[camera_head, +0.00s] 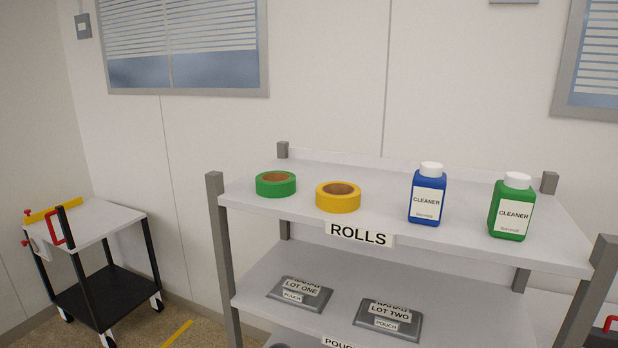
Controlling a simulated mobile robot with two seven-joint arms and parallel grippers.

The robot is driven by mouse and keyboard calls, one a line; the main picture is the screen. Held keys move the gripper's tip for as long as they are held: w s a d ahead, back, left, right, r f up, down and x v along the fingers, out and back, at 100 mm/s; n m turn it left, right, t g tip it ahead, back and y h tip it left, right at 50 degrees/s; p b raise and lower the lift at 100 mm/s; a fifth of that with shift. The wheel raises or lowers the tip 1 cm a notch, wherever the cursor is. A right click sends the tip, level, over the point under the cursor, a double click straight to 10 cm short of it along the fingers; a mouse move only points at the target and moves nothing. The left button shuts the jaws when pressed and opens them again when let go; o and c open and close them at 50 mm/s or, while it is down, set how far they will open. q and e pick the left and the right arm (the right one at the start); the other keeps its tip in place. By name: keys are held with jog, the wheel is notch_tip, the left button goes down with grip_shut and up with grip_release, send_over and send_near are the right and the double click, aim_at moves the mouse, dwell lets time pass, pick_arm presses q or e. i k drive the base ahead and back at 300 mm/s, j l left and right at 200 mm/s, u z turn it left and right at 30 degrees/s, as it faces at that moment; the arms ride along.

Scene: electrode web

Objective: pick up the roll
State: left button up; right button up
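Two tape rolls lie flat on the left part of the shelf unit's top shelf (290,207). The green roll (276,189) is on the left, and the yellow roll (338,203) is just to its right, with a small gap between them. Both have a brown core. A white label reading ROLLS (359,234) is on the shelf's front edge below the yellow roll. Neither of my grippers shows in the head view.
A blue cleaner bottle (427,195) and a green cleaner bottle (511,209) stand upright to the right of the rolls. Grey posts rise at the shelf corners. Two grey pouches (299,294) (389,320) lie on the shelf below. A cart (98,225) stands at left.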

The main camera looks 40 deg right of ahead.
aim_at(276, 184)
jog(key=i+j+z, duration=0.2)
jog(key=z, duration=0.15)
jog(key=i+j+z, duration=0.2)
jog(key=z, duration=0.2)
jog(key=i+j+z, duration=0.15)
jog(key=j+z, duration=0.2)
